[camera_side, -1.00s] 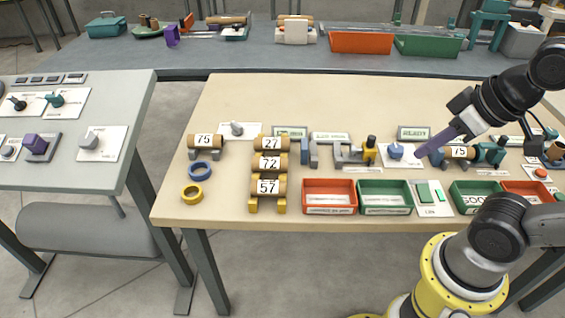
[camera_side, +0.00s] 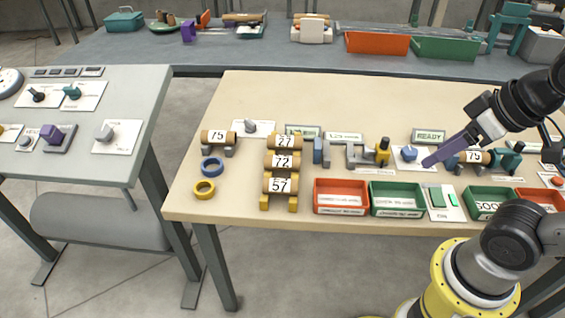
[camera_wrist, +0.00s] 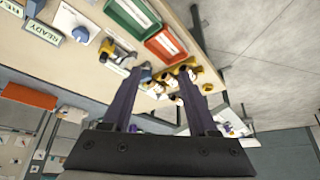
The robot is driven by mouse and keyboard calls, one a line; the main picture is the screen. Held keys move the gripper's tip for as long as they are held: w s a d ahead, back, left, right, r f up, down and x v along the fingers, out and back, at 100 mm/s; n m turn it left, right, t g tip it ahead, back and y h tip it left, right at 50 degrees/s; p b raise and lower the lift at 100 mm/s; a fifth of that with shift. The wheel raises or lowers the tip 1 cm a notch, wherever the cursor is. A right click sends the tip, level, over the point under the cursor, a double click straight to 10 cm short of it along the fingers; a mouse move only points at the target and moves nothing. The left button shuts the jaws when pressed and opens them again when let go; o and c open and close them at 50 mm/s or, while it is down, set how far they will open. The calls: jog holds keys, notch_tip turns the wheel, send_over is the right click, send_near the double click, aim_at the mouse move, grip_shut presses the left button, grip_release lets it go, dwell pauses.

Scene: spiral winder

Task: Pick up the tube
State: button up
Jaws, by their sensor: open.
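Several tan cardboard tubes with number labels are on the table. One tube marked 75 (camera_side: 217,137) rests on a grey stand at the left. Tubes marked 27 (camera_side: 284,141), 72 (camera_side: 282,161) and 57 (camera_side: 280,185) lie in a column on yellow supports. Another tube marked 75 (camera_side: 473,156) sits in the teal winder at the right. My gripper (camera_side: 428,163) has long purple fingers and is just left of that winder, above the table. The wrist view shows its fingers (camera_wrist: 160,75) apart and nothing held; small yellow and tan things show between them, far off.
Red (camera_side: 341,197) and green (camera_side: 396,199) trays line the table's front edge. A blue ring (camera_side: 212,167) and a yellow ring (camera_side: 204,189) lie at the left. A clamp-like fixture (camera_side: 365,153) stands mid-table. A sign reads READY (camera_side: 429,137). The table's back left is clear.

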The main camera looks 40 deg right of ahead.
jog(key=o, duration=0.3)
jog(key=w+r+n, duration=0.4)
jog(key=w+r, duration=0.4)
jog(key=n+g, duration=0.5)
jog(key=g, duration=0.1)
send_over(282, 157)
notch_tip(282, 157, down, 24)
jog(key=shift+f, duration=0.15)
jog(key=shift+s+f, duration=0.1)
jog(key=shift+f, duration=2.9)
